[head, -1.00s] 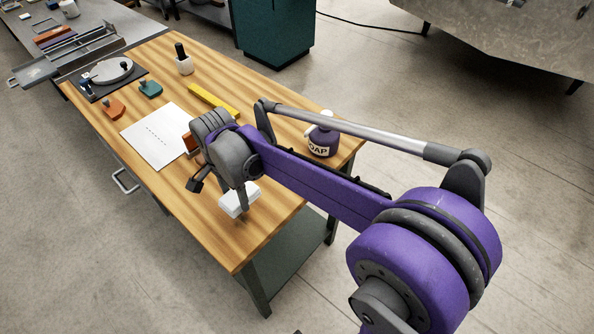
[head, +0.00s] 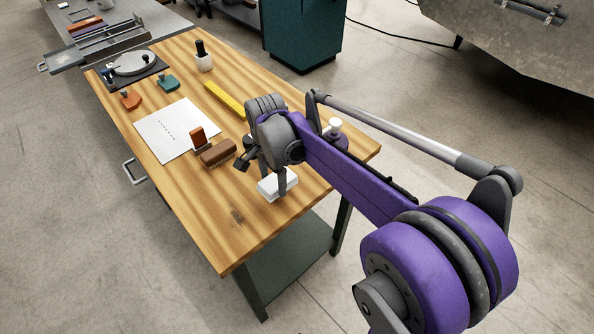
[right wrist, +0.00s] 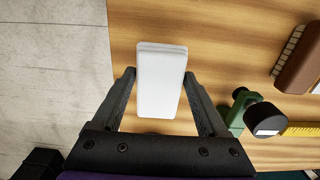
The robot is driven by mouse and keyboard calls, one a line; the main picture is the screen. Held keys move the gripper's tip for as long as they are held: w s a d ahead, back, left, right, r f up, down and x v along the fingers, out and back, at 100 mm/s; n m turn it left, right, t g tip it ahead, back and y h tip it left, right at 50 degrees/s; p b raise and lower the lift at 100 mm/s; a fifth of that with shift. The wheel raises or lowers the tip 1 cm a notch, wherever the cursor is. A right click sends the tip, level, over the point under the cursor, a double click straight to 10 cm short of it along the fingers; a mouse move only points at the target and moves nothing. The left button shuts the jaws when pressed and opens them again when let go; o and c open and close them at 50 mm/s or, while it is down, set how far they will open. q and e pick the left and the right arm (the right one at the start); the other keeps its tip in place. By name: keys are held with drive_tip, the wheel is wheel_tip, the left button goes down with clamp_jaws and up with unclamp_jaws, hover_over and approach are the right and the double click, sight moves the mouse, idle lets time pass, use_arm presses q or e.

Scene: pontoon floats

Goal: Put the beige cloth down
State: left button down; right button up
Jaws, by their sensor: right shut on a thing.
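In the right wrist view the cloth (right wrist: 161,80) sits between the two dark fingers of my right gripper (right wrist: 160,74). My right gripper (head: 278,180) is shut on it from above, in the head view partly in front of it. I cannot tell whether the cloth's underside touches the table. My left gripper is in neither view now.
The front table end is clear.

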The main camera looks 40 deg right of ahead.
drive_tip(key=d, duration=0.7)
drive_tip(key=shift+w+p, duration=0.25)
drive_tip(key=shift+p, duration=0.05)
drive_tip(key=shift+d, duration=0.65)
wheel_tip(320, 180, down, 3)
drive_tip(key=shift+r, duration=0.15)
drive_tip(key=shift+f, duration=0.45)
drive_tip(key=shift+a, duration=0.1)
